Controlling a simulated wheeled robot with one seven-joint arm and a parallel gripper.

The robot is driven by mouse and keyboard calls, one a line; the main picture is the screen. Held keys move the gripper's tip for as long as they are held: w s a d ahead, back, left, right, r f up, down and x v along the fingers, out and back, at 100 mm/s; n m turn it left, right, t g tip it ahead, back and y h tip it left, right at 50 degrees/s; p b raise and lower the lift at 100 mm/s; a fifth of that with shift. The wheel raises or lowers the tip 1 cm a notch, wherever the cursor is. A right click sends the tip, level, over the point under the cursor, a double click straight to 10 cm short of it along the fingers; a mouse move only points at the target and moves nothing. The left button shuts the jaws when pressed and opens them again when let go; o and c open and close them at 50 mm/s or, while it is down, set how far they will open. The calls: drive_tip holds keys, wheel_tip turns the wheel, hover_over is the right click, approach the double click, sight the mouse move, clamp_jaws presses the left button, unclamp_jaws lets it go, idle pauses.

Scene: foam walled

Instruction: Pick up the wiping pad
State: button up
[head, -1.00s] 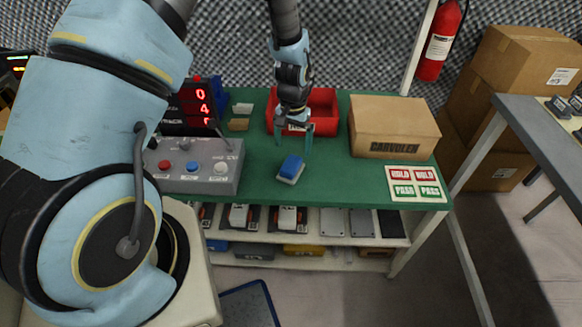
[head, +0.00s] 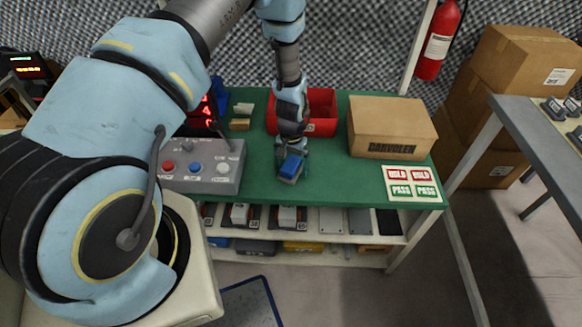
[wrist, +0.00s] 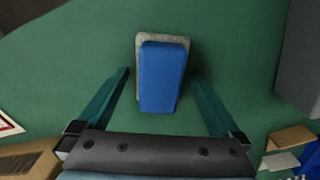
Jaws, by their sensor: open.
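The wiping pad (head: 290,168) lies on the green table top, near its front edge. It has a blue block on a pale grey base. In the wrist view the pad (wrist: 162,76) is at the upper middle, ahead of the jaws and roughly centred between them. My gripper (wrist: 161,82) is open, with one finger on each side of the pad's near part and green mat showing in the gaps. In the head view my gripper (head: 292,158) is low over the pad; its fingers partly overlap the pad there, and I cannot tell the exact height.
A grey button box (head: 200,168) stands left of the pad. A red bin (head: 322,112) is behind, and a cardboard box (head: 390,126) is at the back right. A sheet of red and green labels (head: 411,183) lies at the front right. The mat around the pad is clear.

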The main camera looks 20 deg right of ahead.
sight(292, 163)
drive_tip(key=shift+c, duration=0.2)
drive_tip(key=c, duration=1.4)
drive_tip(key=shift+r, duration=0.1)
wheel_tip(292, 163, up, 10)
drive_tip(key=b, duration=0.2)
drive_tip(key=shift+b, duration=0.35)
